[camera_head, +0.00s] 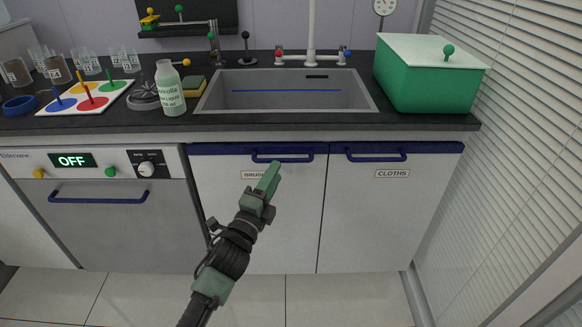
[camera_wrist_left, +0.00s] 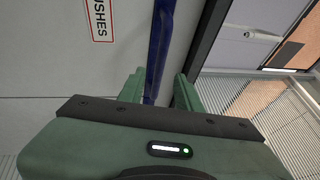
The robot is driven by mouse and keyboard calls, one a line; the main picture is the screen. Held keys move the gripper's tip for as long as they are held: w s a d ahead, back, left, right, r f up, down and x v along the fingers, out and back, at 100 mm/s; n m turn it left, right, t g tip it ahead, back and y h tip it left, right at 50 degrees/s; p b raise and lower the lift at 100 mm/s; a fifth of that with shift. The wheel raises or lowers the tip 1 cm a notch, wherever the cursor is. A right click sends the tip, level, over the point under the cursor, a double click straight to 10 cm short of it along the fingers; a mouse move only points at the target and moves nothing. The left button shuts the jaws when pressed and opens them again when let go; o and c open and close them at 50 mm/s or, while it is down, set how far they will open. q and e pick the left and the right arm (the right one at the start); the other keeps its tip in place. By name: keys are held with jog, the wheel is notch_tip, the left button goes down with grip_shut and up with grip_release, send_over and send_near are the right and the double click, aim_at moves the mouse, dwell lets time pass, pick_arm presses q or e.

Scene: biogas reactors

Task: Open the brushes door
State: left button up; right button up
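The brushes door (camera_head: 225,215) is a light cabinet door under the sink, shut, with a blue bar handle (camera_head: 283,158) near its top. Its label (camera_head: 250,175) is partly hidden behind my left gripper in the head view; "USHES" shows on the label (camera_wrist_left: 99,18) in the left wrist view. My left gripper (camera_head: 271,172) is just in front of the handle. In the left wrist view, the green fingers (camera_wrist_left: 158,92) stand apart on either side of the blue handle (camera_wrist_left: 160,45), with a visible gap beside it. My right gripper is out of view.
The cloths door (camera_head: 385,220), shut, is to the right. A dishwasher-like appliance (camera_head: 115,225) showing "OFF" is to the left. Above are the dark worktop edge (camera_head: 330,127), the sink (camera_head: 290,92), a labelled bottle (camera_head: 170,92) and a green box (camera_head: 425,85). The floor in front looks clear.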

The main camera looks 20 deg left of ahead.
aim_at(282, 161)
pick_arm(q)
jog(key=shift+x, duration=2.95)
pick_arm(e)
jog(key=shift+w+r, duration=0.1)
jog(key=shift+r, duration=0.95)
pick_arm(q)
jog(key=shift+f, duration=0.1)
grip_shut()
